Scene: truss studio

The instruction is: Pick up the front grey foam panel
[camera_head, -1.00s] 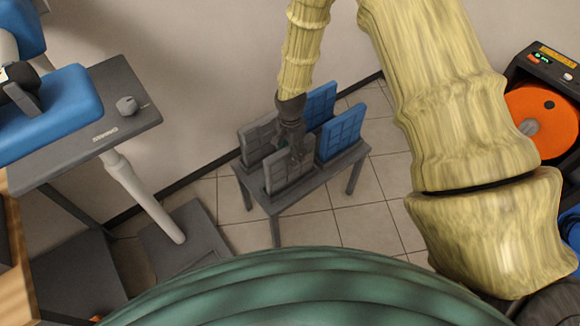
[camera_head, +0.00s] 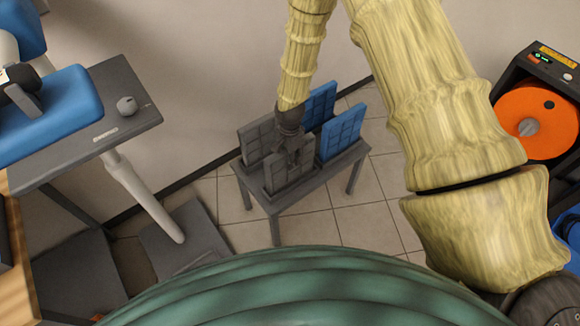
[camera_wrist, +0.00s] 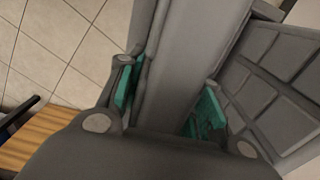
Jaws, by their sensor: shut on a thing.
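The front grey foam panel (camera_head: 280,176) stands upright in a grey rack on a small table, at its front left in the head view. My gripper (camera_head: 294,158) reaches down onto its top edge. In the wrist view the panel (camera_wrist: 190,60) runs between the two green-padded fingers of my gripper (camera_wrist: 168,105), which are shut on it. Whether its lower edge still touches the rack cannot be told. The rear grey foam panel (camera_head: 257,138) stands behind it, and its gridded face (camera_wrist: 275,80) shows on the right of the wrist view.
Two blue panels, front (camera_head: 342,134) and rear (camera_head: 320,104), stand on the right of the small grey table (camera_head: 318,181). A desk with a grey top (camera_head: 110,115) is at left. An orange reel machine (camera_head: 537,122) is at right. Tiled floor lies in front.

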